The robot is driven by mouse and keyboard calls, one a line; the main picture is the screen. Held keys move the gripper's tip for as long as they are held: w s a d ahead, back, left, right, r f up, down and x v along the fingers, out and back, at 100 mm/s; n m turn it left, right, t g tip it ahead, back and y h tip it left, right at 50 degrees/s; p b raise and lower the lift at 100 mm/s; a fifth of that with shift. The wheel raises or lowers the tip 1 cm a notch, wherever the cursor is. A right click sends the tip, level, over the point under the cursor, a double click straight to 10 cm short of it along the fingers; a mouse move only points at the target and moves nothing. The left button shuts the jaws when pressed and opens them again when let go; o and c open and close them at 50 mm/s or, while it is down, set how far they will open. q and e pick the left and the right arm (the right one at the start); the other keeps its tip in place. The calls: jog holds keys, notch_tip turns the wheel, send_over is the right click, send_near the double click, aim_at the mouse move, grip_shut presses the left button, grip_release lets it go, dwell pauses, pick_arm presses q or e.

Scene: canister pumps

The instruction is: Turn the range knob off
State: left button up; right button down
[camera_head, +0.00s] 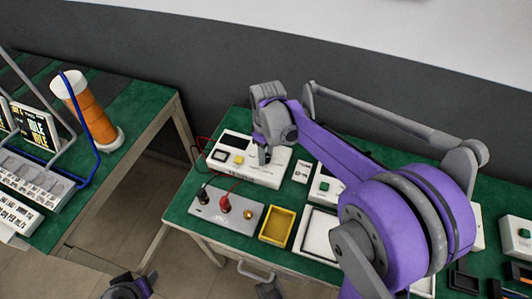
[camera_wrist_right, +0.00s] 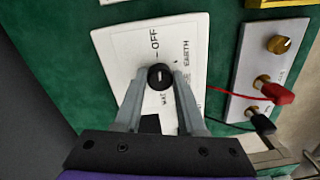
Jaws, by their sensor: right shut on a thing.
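The range knob (camera_wrist_right: 160,77) is a round black dial with a short white mark, on a white meter panel (camera_wrist_right: 118,62). OFF is printed above it in the right wrist view, EARTH to the right, and a partly covered label below. The mark runs roughly along the OFF line; I cannot tell which end points. My right gripper (camera_wrist_right: 158,82) is shut on the knob, one grey finger on each side. In the head view the white meter (camera_head: 262,178) stands on the green bench, and my right gripper (camera_head: 264,156) reaches down to it, hiding the knob. Of my left arm, only a dark purple part shows at the bottom.
A grey box (camera_head: 226,212) with red and black plugs stands in front of the meter, its leads running near it. A yellow tray (camera_head: 277,226) and a white tray (camera_head: 316,228) lie to the right. Another bench (camera_head: 128,126) with an orange canister (camera_head: 90,112) stands left across a gap.

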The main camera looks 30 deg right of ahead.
jog(key=shift+n, duration=0.6)
jog(key=c, duration=0.5)
grip_release()
notch_tip(320, 180, up, 11)
jog(key=p, duration=0.1)
jog(key=shift+d+f, duration=0.1)
dwell(0.4)
